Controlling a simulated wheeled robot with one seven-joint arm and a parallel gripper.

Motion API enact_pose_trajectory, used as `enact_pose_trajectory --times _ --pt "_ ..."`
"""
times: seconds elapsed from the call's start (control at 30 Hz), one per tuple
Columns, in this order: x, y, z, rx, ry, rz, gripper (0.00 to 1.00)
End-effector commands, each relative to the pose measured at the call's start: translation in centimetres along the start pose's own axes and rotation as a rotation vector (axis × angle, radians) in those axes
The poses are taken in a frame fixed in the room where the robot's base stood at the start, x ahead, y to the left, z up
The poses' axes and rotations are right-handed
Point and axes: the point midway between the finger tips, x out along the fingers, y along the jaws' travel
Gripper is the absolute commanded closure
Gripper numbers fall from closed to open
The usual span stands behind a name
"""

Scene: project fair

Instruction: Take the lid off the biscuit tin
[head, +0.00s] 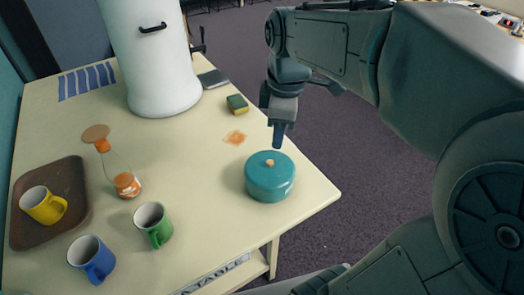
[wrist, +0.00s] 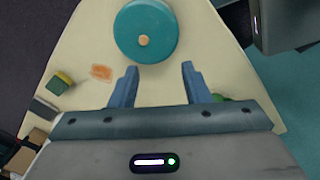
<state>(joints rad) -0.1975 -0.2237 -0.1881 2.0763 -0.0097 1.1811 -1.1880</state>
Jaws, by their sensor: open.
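The biscuit tin (head: 269,186) is a round teal tin near the right corner of the table, with its teal lid (head: 257,166) on top. A small tan knob (head: 270,162) sits at the lid's centre. In the wrist view the lid (wrist: 128,28) and its knob (wrist: 144,41) show from above, beyond the fingertips. My gripper (head: 278,142) is above and just behind the tin in the head view. Its two blue fingers (wrist: 160,70) are apart with nothing between them, and the knob lies ahead of the gap. Only one finger shows clearly in the head view.
A sponge (head: 237,104) and an orange stain (head: 235,137) lie behind the tin. A white cylinder (head: 160,70) stands farther back.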

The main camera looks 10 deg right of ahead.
Motion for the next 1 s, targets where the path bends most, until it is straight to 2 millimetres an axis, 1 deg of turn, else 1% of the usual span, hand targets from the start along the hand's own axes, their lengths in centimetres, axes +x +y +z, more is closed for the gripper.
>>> enact_pose_trajectory --times 0.03,0.1,0.2,0.33,0.47,0.57,0.8,0.9,1.0 --pt "0.7 0.9 -0.4 -0.102 -0.011 -0.018 0.57" --pt "1.0 1.9 -0.8 -0.24 -0.022 -0.042 0.57" --pt "1.2 3.0 -1.3 -0.399 -0.033 -0.069 0.57" --pt "1.4 3.9 -1.7 -0.533 -0.04 -0.093 0.57" --pt "1.8 4.1 -1.9 -0.59 -0.042 -0.104 0.57" --pt "3.2 4.0 -1.8 -0.598 -0.043 -0.107 0.57" --pt "7.9 3.6 -1.4 -0.596 -0.043 -0.108 0.57" --pt "9.2 3.5 -1.4 -0.596 -0.042 -0.106 0.57" --pt "9.8 3.5 -1.3 -0.596 -0.042 -0.104 0.57"
